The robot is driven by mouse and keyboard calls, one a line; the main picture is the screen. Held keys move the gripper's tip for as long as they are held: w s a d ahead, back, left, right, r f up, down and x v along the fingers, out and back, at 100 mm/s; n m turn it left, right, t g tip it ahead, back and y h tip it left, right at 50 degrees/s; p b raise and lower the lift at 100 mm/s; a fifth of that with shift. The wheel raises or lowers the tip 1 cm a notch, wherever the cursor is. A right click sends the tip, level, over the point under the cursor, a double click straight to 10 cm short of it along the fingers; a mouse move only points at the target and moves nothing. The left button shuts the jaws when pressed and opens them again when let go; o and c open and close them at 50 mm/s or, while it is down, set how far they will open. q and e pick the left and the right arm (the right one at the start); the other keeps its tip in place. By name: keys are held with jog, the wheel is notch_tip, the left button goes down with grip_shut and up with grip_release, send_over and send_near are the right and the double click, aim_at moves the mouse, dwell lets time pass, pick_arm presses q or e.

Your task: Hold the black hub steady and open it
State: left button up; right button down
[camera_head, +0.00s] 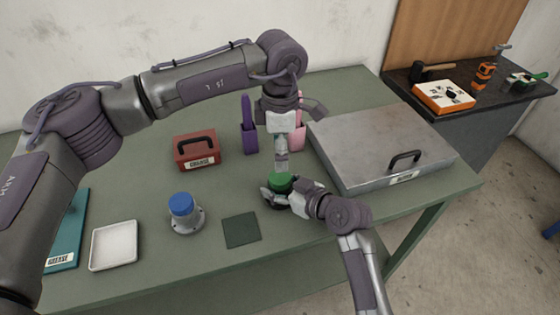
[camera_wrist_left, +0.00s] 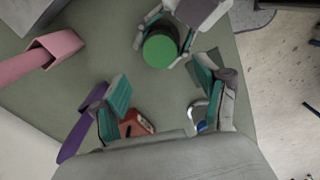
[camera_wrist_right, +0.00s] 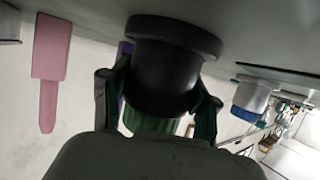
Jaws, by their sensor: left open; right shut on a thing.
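The black hub (camera_wrist_right: 165,75) stands on the table with its green cap (camera_head: 281,183) on top. My right gripper (camera_head: 277,196) is shut on the hub's body, one finger on each side, as the right wrist view shows. The green cap also shows in the left wrist view (camera_wrist_left: 160,49), beyond the fingertips. My left gripper (camera_wrist_left: 163,88) is open and empty, pointing down above the cap and apart from it. In the head view the hub's body is mostly hidden by my right gripper.
A grey hub with a blue cap (camera_head: 182,205) stands left of a dark green mat (camera_head: 241,230). A white tray (camera_head: 114,246), a red box (camera_head: 197,150), purple and pink holders (camera_head: 250,138) and a large metal case (camera_head: 375,140) surround the work spot.

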aim_at(280, 176)
pick_arm(q)
jog(key=m, duration=1.4)
jog(key=shift+m, duration=0.3)
jog(key=shift+f, duration=0.5)
notch_tip(280, 176, down, 7)
jog(key=shift+r, duration=0.1)
